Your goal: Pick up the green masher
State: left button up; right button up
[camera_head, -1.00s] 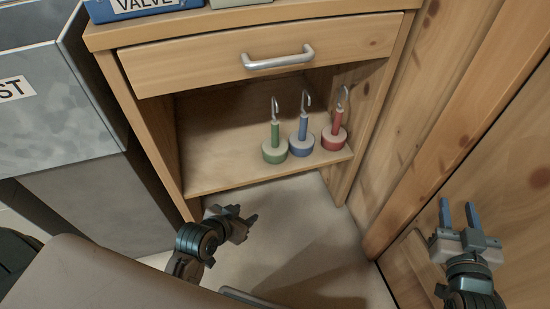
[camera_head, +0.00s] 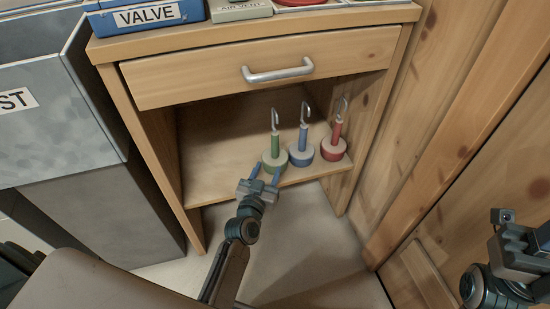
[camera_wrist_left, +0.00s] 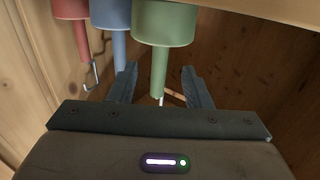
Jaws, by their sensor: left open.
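The green masher (camera_head: 274,148) stands on the open shelf, a round base with an upright handle and a metal hook on top. My left gripper (camera_head: 266,171) is open and empty in front of its base in the head view. In the left wrist view the picture is upside down, and the green masher (camera_wrist_left: 165,22) hangs with its handle between the lines of the open fingers (camera_wrist_left: 159,72); contact cannot be told. My right gripper (camera_head: 520,238) is at the right edge, partly cut off, its jaws unclear.
A blue masher (camera_head: 302,152) stands close on the right of the green one, with a red masher (camera_head: 334,146) beyond it. A closed drawer (camera_head: 262,68) with a metal handle is above the shelf (camera_head: 215,185). The shelf's left part is free.

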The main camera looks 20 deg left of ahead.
aim_at(274, 154)
pick_arm(q)
jog(key=w+p, duration=0.1)
jog(key=w, duration=0.7)
jog(key=shift+w, duration=0.3)
grip_shut()
jog(key=shift+r, duration=0.1)
